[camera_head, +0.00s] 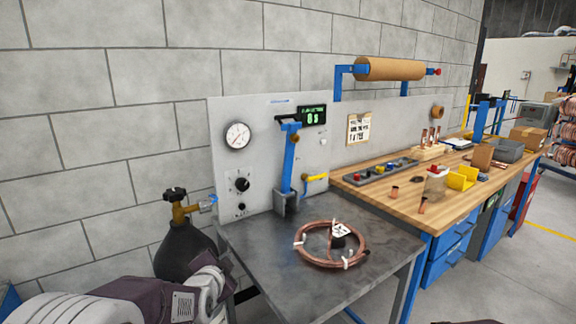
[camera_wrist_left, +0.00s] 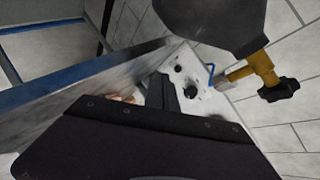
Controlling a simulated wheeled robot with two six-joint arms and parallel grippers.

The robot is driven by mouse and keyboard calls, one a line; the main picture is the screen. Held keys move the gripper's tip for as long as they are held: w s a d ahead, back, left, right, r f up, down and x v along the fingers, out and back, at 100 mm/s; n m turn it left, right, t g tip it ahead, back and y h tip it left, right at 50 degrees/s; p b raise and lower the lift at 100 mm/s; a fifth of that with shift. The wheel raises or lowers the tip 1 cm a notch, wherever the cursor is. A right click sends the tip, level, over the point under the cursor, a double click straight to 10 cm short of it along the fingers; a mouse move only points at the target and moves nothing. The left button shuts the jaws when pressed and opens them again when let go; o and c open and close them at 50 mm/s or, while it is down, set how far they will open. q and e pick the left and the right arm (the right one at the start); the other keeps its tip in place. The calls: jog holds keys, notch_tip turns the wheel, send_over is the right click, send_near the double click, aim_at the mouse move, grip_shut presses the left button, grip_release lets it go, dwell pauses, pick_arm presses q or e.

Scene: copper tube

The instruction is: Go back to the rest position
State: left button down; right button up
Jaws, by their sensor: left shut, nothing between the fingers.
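My left arm reaches in from the lower left of the head view. Its gripper (camera_head: 220,272) is low, beside the grey metal table and in front of the dark gas cylinder. In the left wrist view the dark fingers (camera_wrist_left: 163,92) are together with nothing between them. A coil of copper tube (camera_head: 302,257) lies flat on the metal table (camera_head: 275,270), with white ties and a white tag on it. My left gripper is apart from the coil, to its left. My right gripper is not in view.
The gas cylinder (camera_head: 183,252) with a brass valve (camera_head: 180,210) stands close to my left arm. A grey panel (camera_head: 228,170) with a gauge and a blue lever (camera_head: 289,160) rises behind the table. The wooden bench (camera_head: 400,200) at right holds fittings and bins.

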pick_arm(q)
jog(key=s+f+n+g, duration=0.55)
jog(key=s+f, duration=0.25)
jog(key=s, duration=0.6)
jog(key=s+f+n+g, duration=0.4)
jog(key=s+f+g, duration=0.35)
jog(key=s, duration=0.65)
notch_tip(320, 180, up, 15)
jog(key=n+p, duration=0.1)
jog(key=p, duration=1.4)
jog(key=shift+s+a+f+t, duration=0.15)
jog(key=shift+s+a+t, duration=0.15)
jog(key=shift+a, duration=0.1)
jog(key=shift+p, duration=0.3)
